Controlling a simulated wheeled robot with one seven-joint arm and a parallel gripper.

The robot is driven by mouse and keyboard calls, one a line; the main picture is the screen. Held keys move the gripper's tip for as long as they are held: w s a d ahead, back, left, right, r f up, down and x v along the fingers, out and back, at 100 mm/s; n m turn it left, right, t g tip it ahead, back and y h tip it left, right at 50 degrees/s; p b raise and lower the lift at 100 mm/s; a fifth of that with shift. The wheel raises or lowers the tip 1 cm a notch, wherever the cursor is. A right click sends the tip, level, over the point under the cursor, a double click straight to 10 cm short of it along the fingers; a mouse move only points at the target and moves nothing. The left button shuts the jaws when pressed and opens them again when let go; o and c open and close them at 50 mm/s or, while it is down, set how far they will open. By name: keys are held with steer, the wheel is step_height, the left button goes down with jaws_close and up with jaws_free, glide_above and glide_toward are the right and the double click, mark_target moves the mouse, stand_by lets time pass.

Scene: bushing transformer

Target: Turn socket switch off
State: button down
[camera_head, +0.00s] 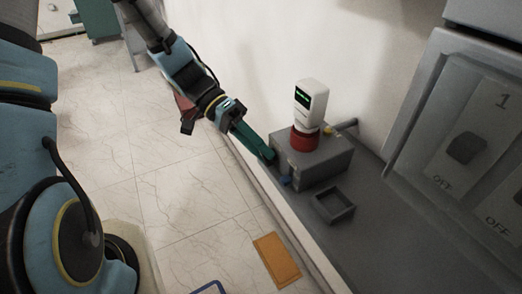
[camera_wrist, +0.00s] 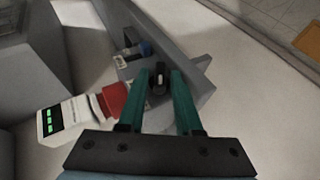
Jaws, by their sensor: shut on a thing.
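A grey socket box (camera_head: 325,168) stands on the grey ledge, with a red-based plug (camera_head: 304,140) and white display unit (camera_head: 311,103) on top. In the wrist view the red base (camera_wrist: 113,100) and white unit (camera_wrist: 65,120) lie left of my fingers. My gripper (camera_head: 268,155) reaches the box's left side from the upper left. In the wrist view its two green fingers (camera_wrist: 161,82) stand on either side of a small dark switch (camera_wrist: 160,75) on the box face. The jaws are closed on this switch. In the head view the fingertips hide it.
A small open grey tray (camera_head: 333,206) is on the ledge beside the box. A grey panel with large switches marked OFF (camera_head: 467,148) is at right. The tiled floor has an orange board (camera_head: 276,260).

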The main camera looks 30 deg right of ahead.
steer(key=g, duration=0.2)
steer(key=n+g+b, duration=0.1)
steer(key=f+n+g+h, duration=0.1)
steer(key=g, duration=0.1)
steer(key=shift+w+g, duration=0.2)
steer(key=shift+g, duration=0.1)
steer(key=shift+b, duration=0.3)
steer(key=c, duration=0.8)
jaws_free()
steer(key=shift+c, duration=0.2)
steer(key=b+v, duration=0.2)
steer(key=v, duration=0.8)
steer(key=shift+w+a+b, duration=0.15)
steer(key=shift+w+b, duration=0.2)
steer(key=shift+b, duration=0.05)
steer(key=shift+f, duration=0.15)
